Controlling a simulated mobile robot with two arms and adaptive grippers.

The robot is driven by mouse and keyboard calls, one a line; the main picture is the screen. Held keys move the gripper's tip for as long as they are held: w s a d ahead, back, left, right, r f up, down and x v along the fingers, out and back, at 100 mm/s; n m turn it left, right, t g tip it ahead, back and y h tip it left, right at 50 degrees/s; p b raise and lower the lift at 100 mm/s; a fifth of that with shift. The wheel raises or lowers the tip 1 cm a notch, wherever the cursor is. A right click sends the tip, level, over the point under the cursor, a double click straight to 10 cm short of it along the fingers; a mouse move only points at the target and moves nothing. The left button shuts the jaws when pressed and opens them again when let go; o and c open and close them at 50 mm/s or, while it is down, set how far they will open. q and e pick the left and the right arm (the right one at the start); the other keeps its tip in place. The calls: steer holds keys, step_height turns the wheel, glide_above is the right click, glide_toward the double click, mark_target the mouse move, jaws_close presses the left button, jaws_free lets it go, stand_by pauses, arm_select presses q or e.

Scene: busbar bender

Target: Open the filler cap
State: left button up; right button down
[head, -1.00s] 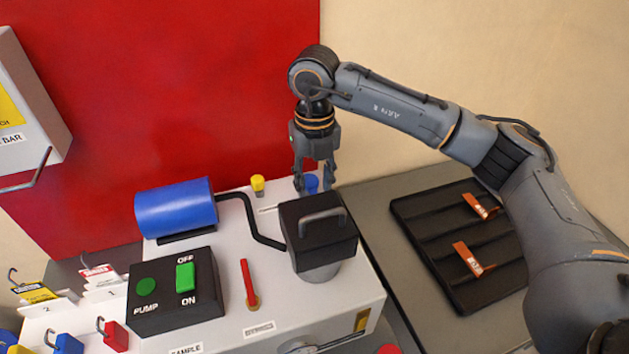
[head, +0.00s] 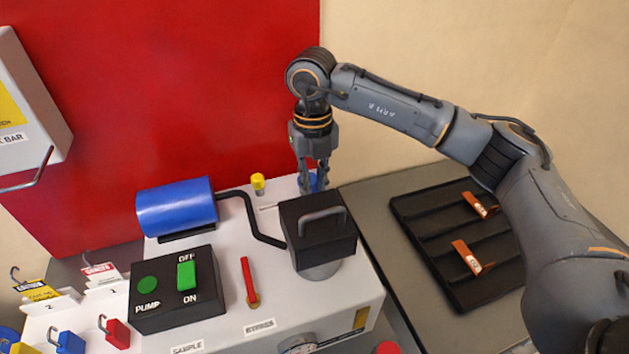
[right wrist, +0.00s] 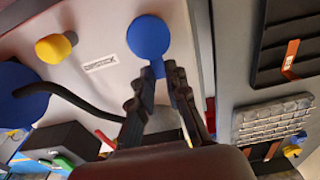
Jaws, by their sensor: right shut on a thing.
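A blue round cap (head: 312,181) stands at the back right corner of the white machine top, mostly hidden behind my gripper and the black block. In the right wrist view the blue cap (right wrist: 148,38) shows beyond the fingertips, with a blue part running down between them. My right gripper (head: 313,188) points straight down and is shut on this blue cap. A smaller yellow cap (head: 258,184) stands to its left, apart from the gripper; it also shows in the right wrist view (right wrist: 53,48). My left gripper is not in view.
A black block with a handle (head: 318,230) stands just in front of the gripper. A blue cylinder (head: 176,206) with a black hose, a pump switch box (head: 172,290) and a red lever (head: 249,281) are to the left. A black tray (head: 420,235) lies right.

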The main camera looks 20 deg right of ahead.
steer(key=shift+w+r+g+p, duration=0.45)
steer(key=shift+r+g+p, duration=0.25)
steer(key=shift+g+p, duration=0.35)
steer(key=shift+w+r+g+p, duration=0.25)
steer(key=shift+w+g+p, duration=0.15)
steer(key=shift+g, duration=0.45)
steer(key=c, duration=1.3)
jaws_free()
steer(key=shift+r, duration=0.1)
step_height(320, 180, up, 10)
steer(key=shift+f, duration=0.1)
